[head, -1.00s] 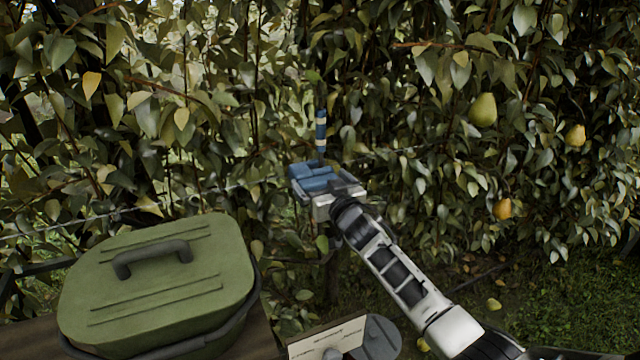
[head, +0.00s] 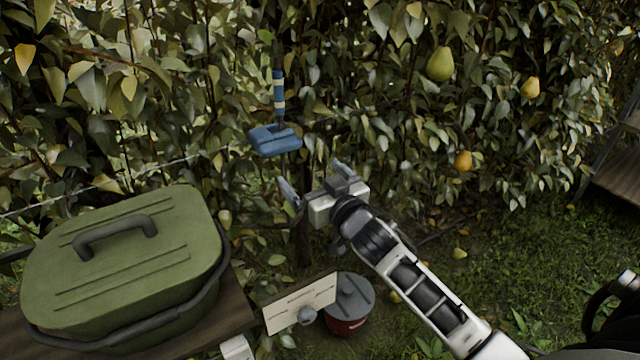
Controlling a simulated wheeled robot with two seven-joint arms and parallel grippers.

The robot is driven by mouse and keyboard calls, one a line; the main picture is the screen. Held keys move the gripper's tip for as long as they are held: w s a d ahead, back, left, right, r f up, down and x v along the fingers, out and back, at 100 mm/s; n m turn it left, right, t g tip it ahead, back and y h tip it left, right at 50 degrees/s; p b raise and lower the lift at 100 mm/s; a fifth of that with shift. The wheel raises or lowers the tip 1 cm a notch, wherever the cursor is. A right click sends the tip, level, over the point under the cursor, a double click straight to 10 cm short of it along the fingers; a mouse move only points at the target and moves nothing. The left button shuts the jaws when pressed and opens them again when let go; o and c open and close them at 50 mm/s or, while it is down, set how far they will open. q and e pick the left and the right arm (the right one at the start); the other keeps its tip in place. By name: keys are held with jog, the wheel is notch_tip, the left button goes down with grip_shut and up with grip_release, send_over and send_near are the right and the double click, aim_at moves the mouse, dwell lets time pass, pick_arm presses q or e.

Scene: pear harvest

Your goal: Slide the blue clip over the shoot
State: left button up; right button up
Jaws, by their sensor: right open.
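The blue clip (head: 274,140) hangs among the leaves at the centre of the head view, at the lower end of the upright shoot (head: 279,100). The shoot carries blue and pale bands just above the clip. The clip appears to sit around or against the shoot's lower end; the exact fit is too small to tell. My right gripper (head: 314,180) is open and empty, below and to the right of the clip and apart from it. My left gripper is not in view.
A green lidded box (head: 125,255) stands on a wooden surface (head: 235,310) at the lower left. A white card (head: 300,302) and a red pot with a grey lid (head: 350,305) are at the bottom centre. Pears (head: 440,64) hang at the right. A wire crosses the foliage.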

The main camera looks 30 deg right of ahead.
jog(key=shift+s, duration=1.15)
jog(key=s+a+f+g+y, duration=0.1)
jog(key=s+a+f+g, duration=0.1)
jog(key=s+a+f, duration=0.2)
jog(key=s+a+f+n+g, duration=0.1)
jog(key=s+a+f+g, duration=0.2)
jog(key=s+f, duration=0.6)
jog(key=s+a+f+n+g+y, duration=0.1)
jog(key=s+a+f+g, duration=0.1)
jog(key=s+a+f, duration=0.3)
jog(key=s+f, duration=0.2)
jog(key=s, duration=0.2)
jog(key=shift+a+g+y, duration=0.3)
jog(key=shift+a+g, duration=0.1)
jog(key=shift+w, duration=0.1)
